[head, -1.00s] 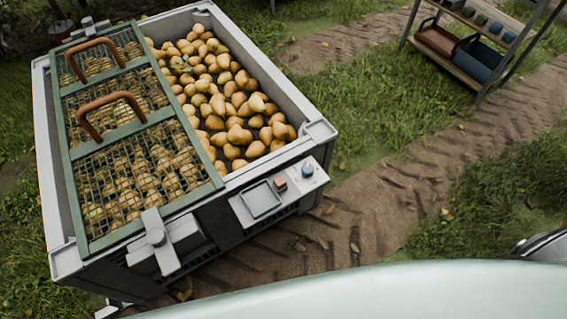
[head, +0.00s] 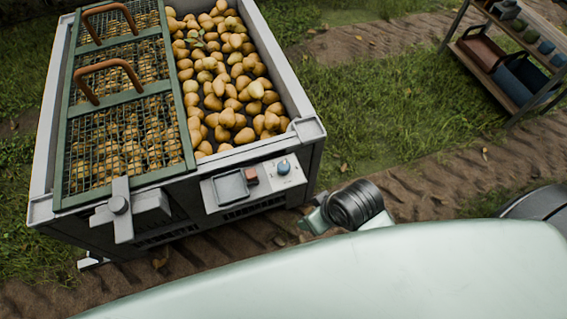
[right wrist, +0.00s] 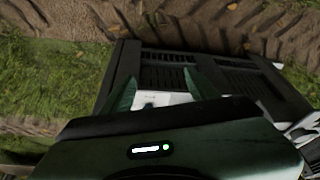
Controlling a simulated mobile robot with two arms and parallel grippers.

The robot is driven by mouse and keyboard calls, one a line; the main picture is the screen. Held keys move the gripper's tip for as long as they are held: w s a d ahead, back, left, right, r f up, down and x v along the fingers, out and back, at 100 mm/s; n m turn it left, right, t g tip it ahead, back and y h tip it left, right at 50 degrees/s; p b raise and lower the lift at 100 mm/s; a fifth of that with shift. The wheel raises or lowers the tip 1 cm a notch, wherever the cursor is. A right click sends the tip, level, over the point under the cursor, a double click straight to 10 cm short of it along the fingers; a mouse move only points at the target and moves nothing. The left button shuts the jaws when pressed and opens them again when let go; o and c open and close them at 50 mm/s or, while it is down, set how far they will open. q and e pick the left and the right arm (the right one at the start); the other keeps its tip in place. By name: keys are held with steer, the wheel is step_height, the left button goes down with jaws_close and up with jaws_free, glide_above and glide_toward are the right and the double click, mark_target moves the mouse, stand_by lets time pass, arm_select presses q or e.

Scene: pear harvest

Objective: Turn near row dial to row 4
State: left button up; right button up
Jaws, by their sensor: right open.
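A blue round dial (head: 284,167) sits at the right end of the pale control panel (head: 291,181) on the near side of the pear bin (head: 215,158). Its row marks are too small to read. In the right wrist view, the two green fingers of my right gripper (right wrist: 160,88) are apart and point toward the bin's dark slatted side. A pale panel part (right wrist: 172,99) shows low between them, with no dial clearly visible. In the head view a dark ribbed joint of my arm stands right of the panel, apart from the dial. My left gripper is not in view.
The panel also has a reddish button (head: 251,175) and a grey square plate (head: 230,187). Mesh lids (head: 122,141) with brown handles cover the bin's left half; a latch (head: 119,204) is at its front. A shelf rack (head: 508,63) stands far right.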

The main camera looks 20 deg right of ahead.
steer(key=w+a+r+n+y, duration=0.1)
steer(key=w+a+n, duration=0.2)
steer(key=a, duration=0.2)
steer(key=w+a+n+y, duration=0.1)
steer(key=w+a+n, duration=0.1)
steer(key=a+n, duration=0.25)
steer(key=n+g+h, duration=0.3)
steer(key=n, duration=0.7)
glide_above(284, 165)
step_height(284, 165, down, 3)
steer(key=shift+s+a+r, duration=0.1)
steer(key=shift+s+a, duration=0.05)
steer(key=shift+d+f, duration=0.2)
steer(key=shift+f, duration=0.15)
step_height(284, 165, down, 7)
steer(key=shift+a+b, duration=0.1)
steer(key=shift+b, duration=0.25)
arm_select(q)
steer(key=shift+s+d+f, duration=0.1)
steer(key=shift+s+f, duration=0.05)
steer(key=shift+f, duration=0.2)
arm_select(e)
steer(key=shift+c, duration=0.2)
